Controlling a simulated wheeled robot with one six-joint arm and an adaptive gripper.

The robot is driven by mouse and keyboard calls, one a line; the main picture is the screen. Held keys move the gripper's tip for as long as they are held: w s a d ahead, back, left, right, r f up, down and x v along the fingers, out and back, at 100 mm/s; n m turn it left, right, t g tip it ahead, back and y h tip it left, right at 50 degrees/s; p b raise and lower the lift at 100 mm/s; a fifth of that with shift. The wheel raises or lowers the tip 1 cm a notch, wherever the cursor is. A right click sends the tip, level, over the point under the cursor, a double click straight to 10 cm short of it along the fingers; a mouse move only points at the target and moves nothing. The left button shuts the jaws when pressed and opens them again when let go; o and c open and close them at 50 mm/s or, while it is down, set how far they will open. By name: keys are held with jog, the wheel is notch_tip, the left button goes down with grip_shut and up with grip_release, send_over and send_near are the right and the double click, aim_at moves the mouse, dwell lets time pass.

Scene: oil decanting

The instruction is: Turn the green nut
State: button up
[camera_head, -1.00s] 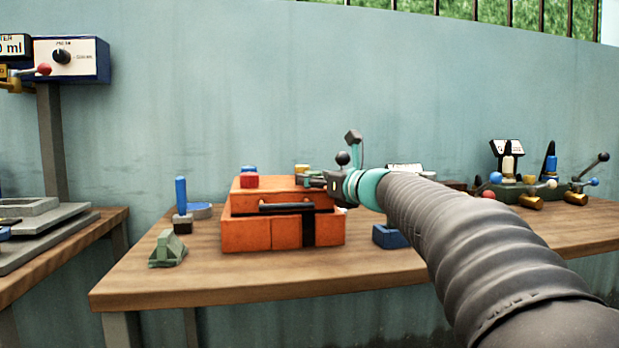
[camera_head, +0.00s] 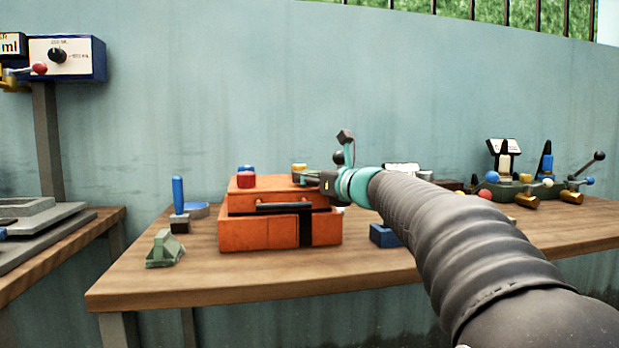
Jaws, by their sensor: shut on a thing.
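My gripper (camera_head: 308,179) is at the end of my arm, over the right part of the orange box's top in the head view. It is small and seen from the side. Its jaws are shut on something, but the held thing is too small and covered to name. I cannot clearly make out a green nut. A yellow cap (camera_head: 299,168) shows just behind the jaws. The orange box (camera_head: 264,233) has a dark handle and stands on the wooden bench.
A green block (camera_head: 164,250) and a blue-handled post (camera_head: 178,195) stand left of the box. A blue block (camera_head: 383,236) lies to its right, partly behind my arm. Fixtures with levers (camera_head: 582,181) stand at the far right. The bench's (camera_head: 200,286) front strip is clear.

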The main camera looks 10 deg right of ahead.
jog(key=shift+r, duration=0.1)
jog(key=n+g+y+p, duration=0.1)
jog(key=y+p, duration=0.1)
jog(key=n+g+y+p, duration=0.2)
jog(key=shift+w+d+r+n+y, duration=0.1)
jog(key=shift+d+r+n+y, duration=0.05)
jog(key=shift+n+y, duration=0.15)
jog(key=shift+n+g+y+p, duration=0.9)
jog(key=shift+g, duration=0.3)
jog(key=n+g+y, duration=0.1)
jog(key=n+g, duration=0.1)
jog(key=g, duration=0.1)
jog(key=n+g+y, duration=0.1)
jog(key=g, duration=0.1)
jog(key=shift+f+n+y, duration=0.3)
jog(key=shift+f+n, duration=0.05)
jog(key=shift+n, duration=0.05)
jog(key=shift+n+g+y, duration=0.4)
jog(key=shift+n+g, duration=1.3)
jog(key=shift+g, duration=1.1)
jog(key=shift+r+n+g, duration=0.1)
jog(key=shift+n+g, duration=0.3)
jog(key=shift+g, duration=0.2)
jog(key=o, duration=1.2)
jog(key=shift+c, duration=0.2)
